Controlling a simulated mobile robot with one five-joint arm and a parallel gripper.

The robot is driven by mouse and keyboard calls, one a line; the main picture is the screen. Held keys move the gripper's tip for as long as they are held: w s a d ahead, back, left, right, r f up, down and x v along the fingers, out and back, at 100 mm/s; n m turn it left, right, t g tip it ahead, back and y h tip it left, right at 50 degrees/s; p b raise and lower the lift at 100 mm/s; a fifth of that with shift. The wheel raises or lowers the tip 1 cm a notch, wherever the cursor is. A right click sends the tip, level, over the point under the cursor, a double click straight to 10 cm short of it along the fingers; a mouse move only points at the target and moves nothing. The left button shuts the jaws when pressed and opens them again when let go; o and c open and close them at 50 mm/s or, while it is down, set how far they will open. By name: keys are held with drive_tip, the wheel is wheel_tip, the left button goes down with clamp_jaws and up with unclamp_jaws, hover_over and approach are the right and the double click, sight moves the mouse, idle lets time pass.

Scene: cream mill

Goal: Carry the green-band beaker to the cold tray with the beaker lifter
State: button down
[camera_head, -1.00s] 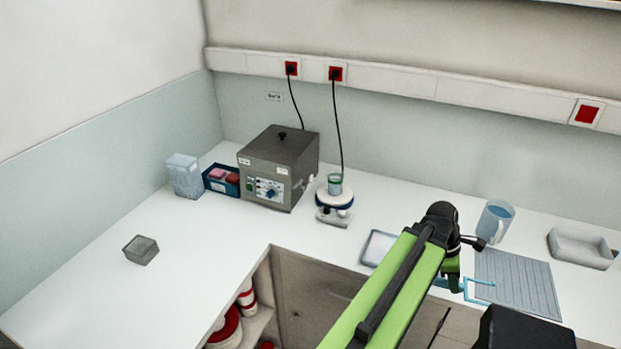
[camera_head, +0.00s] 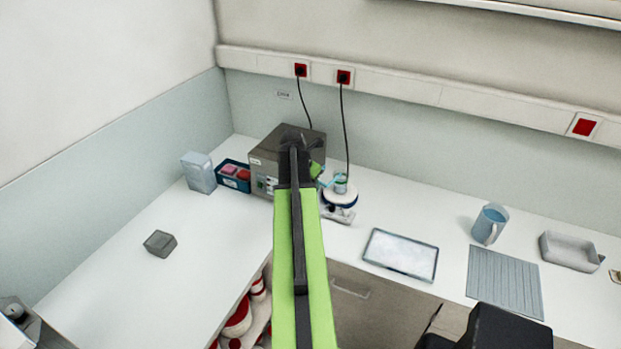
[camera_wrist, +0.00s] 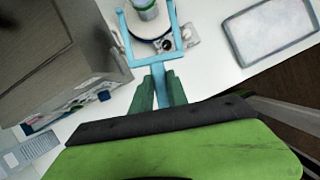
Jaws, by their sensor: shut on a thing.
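The green-band beaker (camera_head: 340,183) stands on the round plate of a small white stirrer (camera_head: 340,200) in front of the wall. My gripper (camera_wrist: 160,88) is shut on the handle of the light-blue beaker lifter (camera_wrist: 152,73). In the wrist view the lifter's two prongs lie on either side of the beaker (camera_wrist: 146,8), whose top is cut off by the frame edge. I cannot tell the prongs' height against the beaker. In the head view my arm hides most of the gripper. The cold tray (camera_head: 401,254), pale and frosty with a dark rim, lies right of the stirrer.
A grey box-shaped device (camera_head: 268,165) stands close left of the lifter. A blue bin (camera_head: 234,176), a clear container (camera_head: 199,173) and a small grey box (camera_head: 160,243) are further left. A blue jug (camera_head: 489,225), ribbed mat (camera_head: 505,280) and white dish (camera_head: 570,251) are on the right.

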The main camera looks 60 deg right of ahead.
drive_tip(key=shift+w+a, duration=0.1)
drive_tip(key=shift+w, duration=0.25)
drive_tip(key=w+a+f+b+x, duration=0.1)
drive_tip(key=a+b+x, duration=0.1)
drive_tip(key=b+x, duration=0.75)
drive_tip(key=s+d, duration=0.2)
drive_tip(key=d, duration=0.7)
drive_tip(key=shift+s+d+r, duration=0.25)
drive_tip(key=shift+d+r, duration=0.15)
drive_tip(key=shift+r, duration=0.05)
drive_tip(key=shift+r+p, duration=0.9)
drive_tip(key=shift+p, duration=0.2)
idle(1.4)
wheel_tip(320, 180, up, 7)
drive_tip(key=p, duration=0.7)
drive_tip(key=shift+r, duration=0.2)
drive_tip(key=shift+a, duration=0.1)
idle(0.7)
